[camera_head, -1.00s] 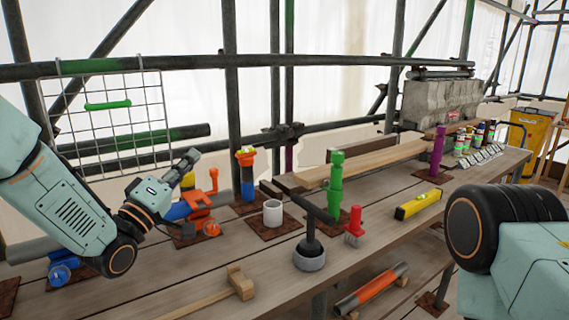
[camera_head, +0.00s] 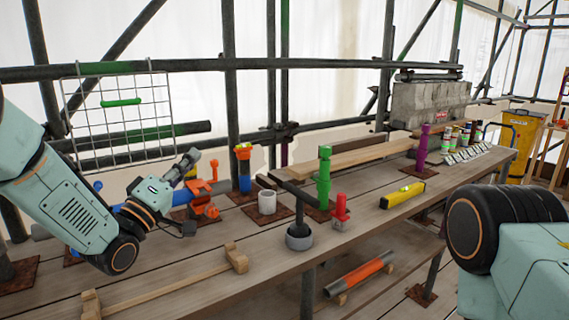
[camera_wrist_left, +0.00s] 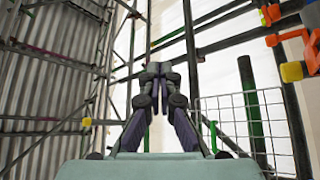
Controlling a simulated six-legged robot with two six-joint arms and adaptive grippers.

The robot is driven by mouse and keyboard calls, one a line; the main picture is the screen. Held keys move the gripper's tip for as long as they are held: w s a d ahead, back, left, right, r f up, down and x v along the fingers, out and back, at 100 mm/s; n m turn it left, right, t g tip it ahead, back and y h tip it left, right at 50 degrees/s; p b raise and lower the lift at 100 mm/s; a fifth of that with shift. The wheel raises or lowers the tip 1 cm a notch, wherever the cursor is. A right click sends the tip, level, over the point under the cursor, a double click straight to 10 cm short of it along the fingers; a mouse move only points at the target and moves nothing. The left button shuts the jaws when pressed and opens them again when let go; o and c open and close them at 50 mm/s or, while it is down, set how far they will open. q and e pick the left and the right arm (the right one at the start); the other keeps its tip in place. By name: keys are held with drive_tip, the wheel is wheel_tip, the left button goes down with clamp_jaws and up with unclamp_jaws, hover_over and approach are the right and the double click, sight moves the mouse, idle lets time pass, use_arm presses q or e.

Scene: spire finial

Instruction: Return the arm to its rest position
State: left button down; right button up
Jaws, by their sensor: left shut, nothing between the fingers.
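My left gripper (camera_head: 188,160) is raised over the back left of the wooden bench (camera_head: 205,270), in front of an orange clamp-like tool (camera_head: 203,192). In the left wrist view its fingers (camera_wrist_left: 153,72) meet at the tips with nothing between them, against scaffold poles and sheeting. My left arm (camera_head: 70,205) comes in from the left, bent at the elbow. Part of my right arm (camera_head: 510,240) shows at the right edge; its gripper is out of view.
A wire grid (camera_head: 120,125) hangs on scaffold poles behind.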

use_arm(q)
drive_tip(key=s+f+g+y, duration=0.2)
drive_tip(key=s+f, duration=0.1)
drive_tip(key=f, duration=0.7)
drive_tip(key=s+f+g+y, duration=0.2)
drive_tip(key=s+f+g, duration=0.1)
drive_tip(key=f, duration=0.7)
drive_tip(key=s+f+m+g+y, duration=0.1)
drive_tip(key=s+f, duration=0.4)
drive_tip(key=f, duration=0.5)
drive_tip(key=shift+g+y, duration=0.9)
drive_tip(key=shift+g, duration=0.2)
drive_tip(key=s+a+f+m+g+y, duration=0.1)
drive_tip(key=s+f+g, duration=0.2)
drive_tip(key=s+f, duration=0.45)
drive_tip(key=s+a+f+m+g+y, duration=0.1)
drive_tip(key=s+f+g, duration=0.3)
drive_tip(key=s, duration=0.6)
drive_tip(key=s+a+f+m+g+y, duration=0.1)
drive_tip(key=s+f+g, duration=0.15)
drive_tip(key=s, duration=0.65)
drive_tip(key=s+f+m+g, duration=0.2)
drive_tip(key=s+g, duration=0.1)
drive_tip(key=s, duration=0.6)
wheel_tip(320, 180, down, 9)
drive_tip(key=b, duration=1)
